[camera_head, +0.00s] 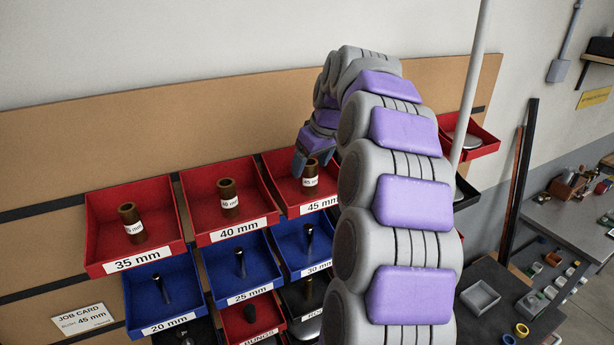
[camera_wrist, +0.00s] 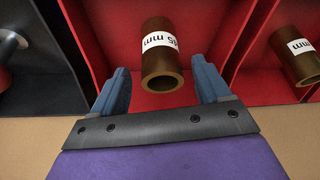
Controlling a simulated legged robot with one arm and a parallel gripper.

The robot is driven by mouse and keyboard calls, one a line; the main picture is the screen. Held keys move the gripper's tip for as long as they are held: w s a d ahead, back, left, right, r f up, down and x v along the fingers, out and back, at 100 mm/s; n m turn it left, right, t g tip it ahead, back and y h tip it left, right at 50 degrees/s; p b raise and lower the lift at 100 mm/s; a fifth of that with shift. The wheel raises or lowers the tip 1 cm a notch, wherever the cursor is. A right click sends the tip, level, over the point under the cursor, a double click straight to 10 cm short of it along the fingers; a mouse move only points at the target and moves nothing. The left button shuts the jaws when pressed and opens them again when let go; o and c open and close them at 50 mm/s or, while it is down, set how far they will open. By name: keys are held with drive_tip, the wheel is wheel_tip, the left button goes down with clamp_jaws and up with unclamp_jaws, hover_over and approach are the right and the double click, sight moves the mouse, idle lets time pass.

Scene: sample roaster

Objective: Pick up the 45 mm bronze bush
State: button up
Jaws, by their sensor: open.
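The 45 mm bronze bush (camera_head: 310,173) is a brown hollow cylinder with a white label. It stands in the red bin labelled 45 mm (camera_head: 319,205). In the wrist view the bush (camera_wrist: 162,70) shows its open end towards me and its label reads upside down. My gripper (camera_wrist: 163,80) is open, with one blue finger on each side of the near end of the bush. A gap shows on both sides, and nothing is held. In the head view my gripper (camera_head: 302,158) is at the bush's upper left, and my arm hides the bin's right side.
Bushes stand in the neighbouring 40 mm bin (camera_head: 245,231) and 35 mm bin (camera_head: 137,260). Blue bins (camera_head: 163,320) with dark parts sit below. A job card (camera_head: 83,320) reads 45 mm. A pale upright pole (camera_head: 472,75) stands right of my arm.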

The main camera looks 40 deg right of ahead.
sight(306, 174)
drive_tip(key=x, duration=0.1)
drive_tip(key=p+x, duration=0.1)
drive_tip(key=x, duration=0.2)
drive_tip(key=shift+s+d, duration=0.1)
drive_tip(key=shift+d, duration=0.15)
drive_tip(key=shift+a+f, duration=0.15)
drive_tip(key=shift+a, duration=0.45)
drive_tip(key=shift+c, duration=0.5)
drive_tip(key=c, duration=0.3)
drive_tip(key=shift+d, duration=0.4)
drive_tip(key=c, duration=0.5)
clamp_jaws()
